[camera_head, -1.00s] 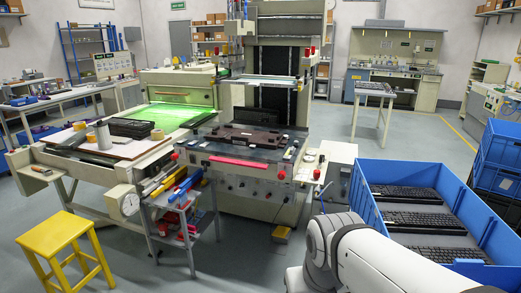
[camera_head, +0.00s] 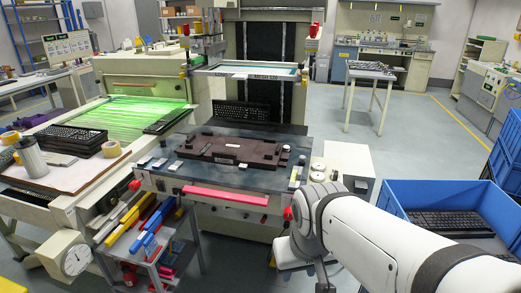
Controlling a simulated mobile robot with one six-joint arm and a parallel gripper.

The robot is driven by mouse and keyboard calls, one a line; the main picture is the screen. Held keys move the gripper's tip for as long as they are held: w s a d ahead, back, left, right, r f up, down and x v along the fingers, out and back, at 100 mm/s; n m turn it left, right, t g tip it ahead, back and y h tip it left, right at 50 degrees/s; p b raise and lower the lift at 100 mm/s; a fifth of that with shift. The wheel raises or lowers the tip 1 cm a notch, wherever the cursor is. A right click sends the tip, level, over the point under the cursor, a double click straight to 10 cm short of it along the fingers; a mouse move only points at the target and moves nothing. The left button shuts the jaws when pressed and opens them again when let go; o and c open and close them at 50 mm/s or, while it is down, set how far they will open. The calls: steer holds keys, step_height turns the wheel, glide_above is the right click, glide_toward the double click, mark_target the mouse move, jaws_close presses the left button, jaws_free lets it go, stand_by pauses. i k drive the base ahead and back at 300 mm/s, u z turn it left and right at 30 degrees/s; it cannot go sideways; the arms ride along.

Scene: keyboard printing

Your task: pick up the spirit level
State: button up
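I cannot identify the spirit level for certain. A long yellow bar (camera_head: 122,220) lies slanted on the small grey cart below the press, beside a blue bar (camera_head: 157,217); either could be a level, but no vials can be made out. A red-pink bar (camera_head: 225,196) runs along the front edge of the press table. My white arm comes in from the lower right and bends down in front of the press, to the right of the cart. My gripper's fingers cannot be seen.
The press table (camera_head: 165,182) carries a dark brown fixture (camera_head: 240,150). A side table (camera_head: 30,175) at left holds a can, tape and black keyboards. A dial gauge (camera_head: 76,260) stands beside the cart. A blue crate (camera_head: 398,214) with keyboards is at right.

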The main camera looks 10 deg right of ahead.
mark_target(295, 181)
steer(key=i, duration=1.5)
steer(key=z, duration=0.3)
